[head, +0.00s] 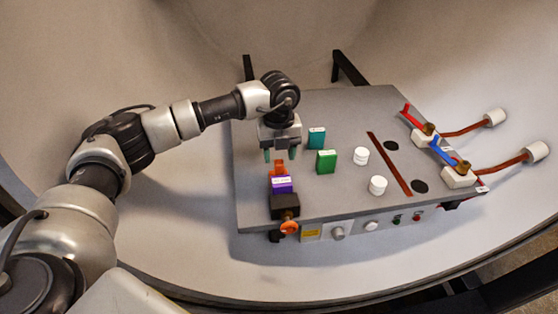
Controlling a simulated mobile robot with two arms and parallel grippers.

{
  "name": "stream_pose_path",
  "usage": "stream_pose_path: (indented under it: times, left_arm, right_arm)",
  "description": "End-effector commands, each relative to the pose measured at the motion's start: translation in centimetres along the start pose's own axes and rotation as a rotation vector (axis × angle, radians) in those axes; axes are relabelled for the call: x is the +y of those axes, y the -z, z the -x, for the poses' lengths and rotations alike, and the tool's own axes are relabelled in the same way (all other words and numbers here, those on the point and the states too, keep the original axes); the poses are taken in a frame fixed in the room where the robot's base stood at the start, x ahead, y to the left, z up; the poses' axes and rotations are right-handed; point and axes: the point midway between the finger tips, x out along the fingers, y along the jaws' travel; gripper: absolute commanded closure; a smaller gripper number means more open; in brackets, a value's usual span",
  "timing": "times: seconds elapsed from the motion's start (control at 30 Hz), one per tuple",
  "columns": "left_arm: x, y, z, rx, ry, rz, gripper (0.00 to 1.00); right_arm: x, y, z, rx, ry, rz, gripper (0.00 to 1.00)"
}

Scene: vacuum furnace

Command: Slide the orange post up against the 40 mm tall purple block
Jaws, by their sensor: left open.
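The orange post (279,167) stands on the grey panel, just behind the purple block (282,186) in the head view. The purple block has a white label on its top. I cannot tell whether the post and the block touch. My left gripper (280,156) points down over the post with its two greenish fingertips apart. The post's upper part shows between and just below the fingertips; I cannot tell whether they touch it. My right gripper is out of view.
A black block (284,206) with an orange knob (289,228) stands at the panel's front edge, in front of the purple block. A teal block (317,138) and a green block (326,162) stand to the right. White cylinders (378,185) and a red-brown slot (389,164) lie further right.

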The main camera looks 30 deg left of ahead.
Motion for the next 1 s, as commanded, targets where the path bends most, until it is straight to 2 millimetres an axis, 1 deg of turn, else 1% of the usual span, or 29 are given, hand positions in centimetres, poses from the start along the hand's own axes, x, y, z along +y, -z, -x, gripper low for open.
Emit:
stream_pose_path:
  times: [0.1, 0.2, 0.3, 0.4, 0.6, 1.0]
  left_arm:
    - [0.0, -0.1, 2.5, -0.003, 0.004, 0.0, 0.49]
    - [-0.1, -0.1, 4.5, -0.002, 0.003, -0.001, 0.49]
    - [-0.1, 0.0, 6.1, -0.002, 0.002, 0.0, 0.49]
    - [-0.1, 0.0, 7.2, 0.0, 0.002, 0.0, 0.49]
    - [0.0, 0.0, 7.9, 0.001, 0.0, 0.0, 0.49]
    - [0.0, 0.0, 7.8, 0.001, 0.0, 0.0, 0.49]
  right_arm:
    - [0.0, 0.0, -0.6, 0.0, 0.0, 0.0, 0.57]
    - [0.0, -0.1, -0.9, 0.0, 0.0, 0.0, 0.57]
    - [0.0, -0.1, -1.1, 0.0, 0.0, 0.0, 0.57]
    - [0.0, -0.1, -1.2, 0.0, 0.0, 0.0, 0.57]
    - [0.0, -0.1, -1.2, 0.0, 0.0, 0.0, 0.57]
    - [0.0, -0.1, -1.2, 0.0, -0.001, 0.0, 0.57]
